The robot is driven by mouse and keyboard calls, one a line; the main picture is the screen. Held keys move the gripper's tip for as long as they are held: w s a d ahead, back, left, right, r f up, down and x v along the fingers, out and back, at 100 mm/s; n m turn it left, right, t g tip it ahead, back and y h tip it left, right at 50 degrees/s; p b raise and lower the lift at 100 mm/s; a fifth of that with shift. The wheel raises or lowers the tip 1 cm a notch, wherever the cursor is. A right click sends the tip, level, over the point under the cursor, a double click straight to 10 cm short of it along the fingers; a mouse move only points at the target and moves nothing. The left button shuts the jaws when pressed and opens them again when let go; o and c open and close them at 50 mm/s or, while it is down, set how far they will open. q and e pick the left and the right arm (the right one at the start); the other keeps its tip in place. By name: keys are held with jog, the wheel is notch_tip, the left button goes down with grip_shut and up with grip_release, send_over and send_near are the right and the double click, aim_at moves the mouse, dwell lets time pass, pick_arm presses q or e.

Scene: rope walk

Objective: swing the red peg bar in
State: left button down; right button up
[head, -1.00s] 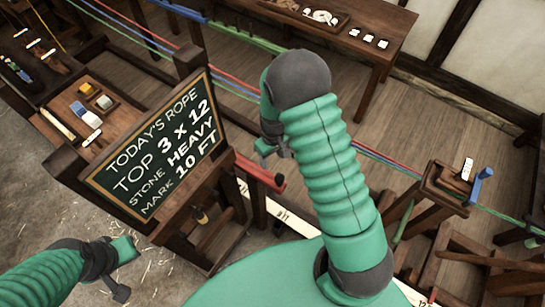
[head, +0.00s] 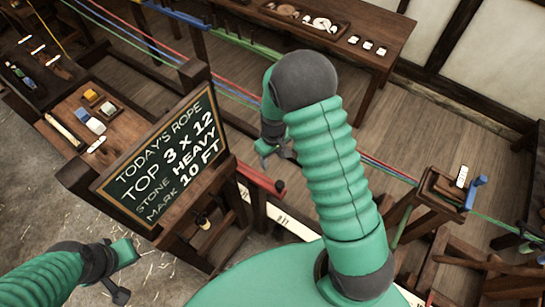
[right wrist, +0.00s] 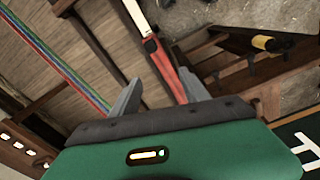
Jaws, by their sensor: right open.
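The red peg bar (head: 260,178) sticks out to the right from behind the chalkboard stand in the head view, its dark end by my right gripper. In the right wrist view the bar (right wrist: 166,66) runs lengthwise in the gap between my fingers. My right gripper (head: 277,160) is open, just above the bar in the picture; I see no finger closed on it. My left gripper (head: 122,274) is low at the left, away from the bar; its finger gap is unclear. My right arm hides part of the scene behind.
A chalkboard (head: 157,155) on a dark wooden stand is left of my right gripper. Red, blue and green ropes (head: 238,97) stretch behind it. A wooden post with a blue peg (head: 475,190) stands at right. A table (head: 345,25) is at the back; floor before it is bare.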

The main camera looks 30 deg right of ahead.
notch_tip(320, 180, up, 17)
jog(key=b, duration=0.4)
jog(key=shift+s+b, duration=0.2)
jog(key=shift+b, duration=0.15)
jog(key=shift+f, duration=0.15)
jog(key=shift+c, duration=0.3)
